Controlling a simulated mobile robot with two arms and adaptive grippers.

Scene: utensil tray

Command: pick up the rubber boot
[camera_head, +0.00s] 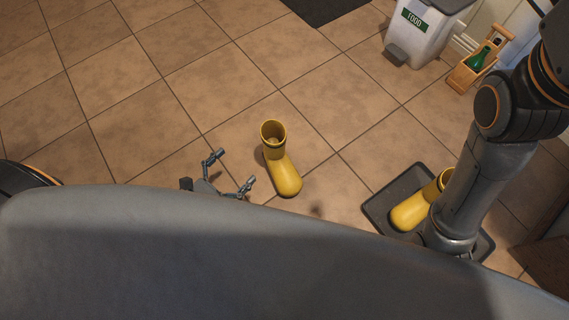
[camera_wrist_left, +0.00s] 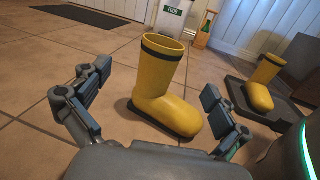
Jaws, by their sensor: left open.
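A yellow rubber boot (camera_head: 281,172) with a dark band near its top stands upright on the tiled floor in the head view. It also shows in the left wrist view (camera_wrist_left: 160,86), straight ahead of the fingers. My left gripper (camera_head: 231,169) is open and empty, just left of the boot and apart from it. In the wrist view its fingers (camera_wrist_left: 154,104) are spread, one toward each side of the boot. A second yellow boot (camera_head: 408,213) stands on a dark tray (camera_head: 378,204) at the right, partly hidden by my right arm. My right gripper is not visible.
A white food bin (camera_head: 415,35) and a wooden caddy (camera_head: 465,78) with a green bottle stand by the wall at the top right. A dark mat (camera_head: 325,8) lies at the top. The floor left of and behind the near boot is clear.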

